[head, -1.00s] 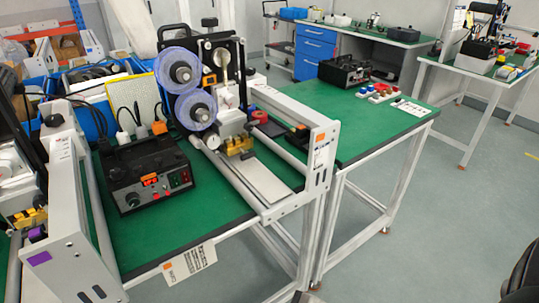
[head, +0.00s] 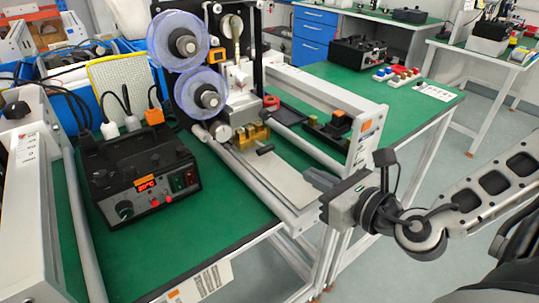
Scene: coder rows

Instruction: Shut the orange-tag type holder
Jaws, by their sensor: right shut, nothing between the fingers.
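The orange-tag machine is the coder with the orange tag (head: 367,125) on its right end plate. Its brass type holder (head: 250,136) sits low at the front, below the two purple reels, and a dark-tipped handle (head: 264,150) sticks out to the right. I cannot tell how far the holder is drawn out. My right gripper (head: 316,187) is shut and empty. It comes in from the right, in front of the end plate and to the right of the pale flat plate (head: 275,182), apart from the holder in the picture. My left gripper is out of view.
A black control box (head: 145,175) with an orange display stands left of the coder. The white frame (head: 35,190) of another machine stands at the far left. The coder's end plate (head: 366,145) and rails flank the holder. Green table is bare at the front.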

